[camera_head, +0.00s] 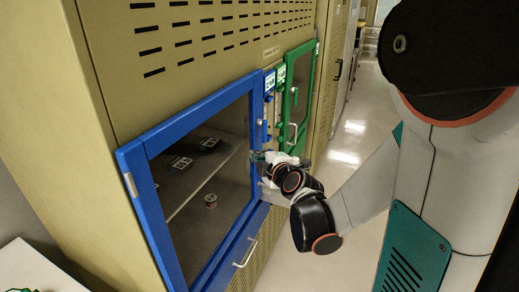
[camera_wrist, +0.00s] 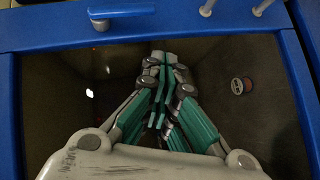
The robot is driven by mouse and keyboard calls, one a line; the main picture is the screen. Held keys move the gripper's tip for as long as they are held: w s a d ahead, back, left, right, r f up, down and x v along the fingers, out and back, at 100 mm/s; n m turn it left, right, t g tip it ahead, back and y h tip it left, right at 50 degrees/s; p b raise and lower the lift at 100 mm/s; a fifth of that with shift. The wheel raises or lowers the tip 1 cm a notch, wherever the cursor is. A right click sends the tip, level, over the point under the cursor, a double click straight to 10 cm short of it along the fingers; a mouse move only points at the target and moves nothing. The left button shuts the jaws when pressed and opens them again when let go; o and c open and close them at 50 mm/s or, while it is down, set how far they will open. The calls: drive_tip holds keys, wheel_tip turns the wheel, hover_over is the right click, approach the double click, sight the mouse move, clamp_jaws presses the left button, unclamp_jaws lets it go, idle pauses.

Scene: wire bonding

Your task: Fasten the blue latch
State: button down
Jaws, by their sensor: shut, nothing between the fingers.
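The blue latch (camera_head: 262,122) is a small piece on the right upright of the blue-framed glass door (camera_head: 150,216). In the wrist view the blue latch (camera_wrist: 120,12) is a bar lying along the blue frame at the top, with a small orange-red mark below it. My gripper (camera_head: 256,157) is in front of the door glass near its right edge, below the latch. In the wrist view my gripper (camera_wrist: 164,62) has its teal fingers together with nothing between them. It is apart from the latch. I cannot tell whether the door is fully flush.
A green-framed door (camera_head: 303,90) stands to the right, with its own green latch (camera_head: 294,96). A small round can (camera_head: 211,200) shows behind the glass. The aisle floor (camera_head: 352,128) at right is clear.

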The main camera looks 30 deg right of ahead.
drive_tip(key=s+p, duration=0.1)
drive_tip(key=s, duration=0.5)
drive_tip(key=shift+s+a, duration=0.25)
drive_tip(key=shift+s, duration=0.15)
drive_tip(key=shift+a, duration=0.1)
